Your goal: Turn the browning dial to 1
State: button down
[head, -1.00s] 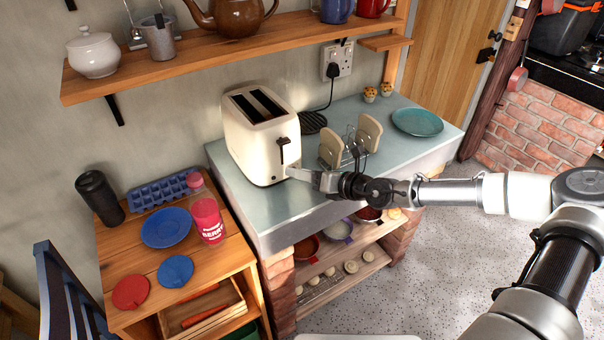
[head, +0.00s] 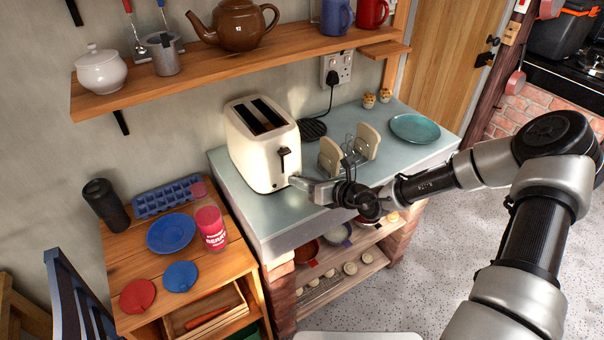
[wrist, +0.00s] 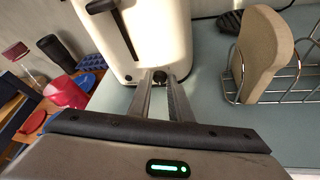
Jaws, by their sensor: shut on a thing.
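A cream toaster (head: 257,150) stands on the grey worktop, with two dark slots on top and a black lever (head: 284,159) on its front end. The toaster's front also fills the upper middle of the wrist view (wrist: 152,40). My gripper (head: 294,181) reaches the lower part of that front. In the wrist view its two fingers (wrist: 165,80) close around the small dark browning dial (wrist: 158,77), low on the toaster's front below the lever slot. The dial's markings and pointer cannot be read. In the head view the dial is hidden by my gripper.
A toast rack (head: 350,157) with bread slices stands just right of my gripper. A teal plate (head: 415,128) lies farther right. A wooden shelf (head: 240,62) with pots and mugs hangs above. A red cup (head: 211,227) stands on the lower wooden table at left.

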jog(key=shift+s+a+n+h, duration=0.1)
jog(key=shift+s+n+h, duration=0.05)
jog(key=shift+n+h, duration=0.2)
jog(key=c, duration=1.6)
grip_release()
jog(key=shift+c, duration=0.2)
jog(key=v, duration=1.7)
jog(key=shift+d+p, duration=0.2)
jog(key=shift+p, duration=0.2)
jog(key=shift+s, duration=0.1)
